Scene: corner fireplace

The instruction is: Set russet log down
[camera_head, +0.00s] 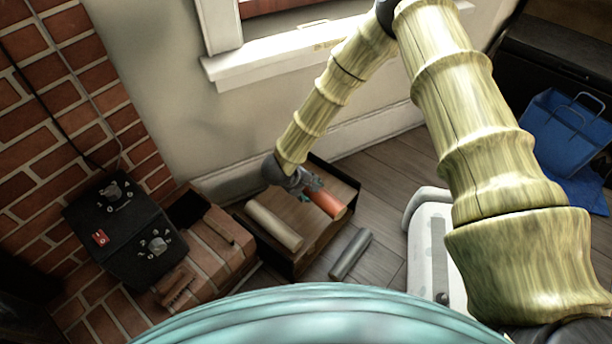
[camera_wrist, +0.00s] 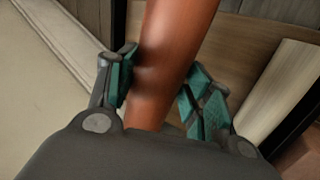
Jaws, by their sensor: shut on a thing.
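The russet log (camera_head: 325,202) is a smooth orange-brown cylinder. My gripper (camera_head: 308,184) is shut on it, and one end sticks out toward the lower right. In the wrist view the russet log (camera_wrist: 178,45) runs up between the teal pads of my gripper (camera_wrist: 160,90). The log is over the right part of a low, dark-edged wooden box (camera_head: 345,181). I cannot tell whether it touches the box floor. A cream log (camera_head: 273,224) lies in the left part of the box, apart from the russet log. The cream log also shows in the wrist view (camera_wrist: 277,88).
A grey log (camera_head: 350,254) lies on the floor just right of the box. A brick hearth (camera_head: 215,250) with a black slab (camera_head: 125,232) is at left. A white object (camera_head: 428,245) and a blue bag (camera_head: 563,132) stand at right. The wall and windowsill (camera_head: 285,55) are behind.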

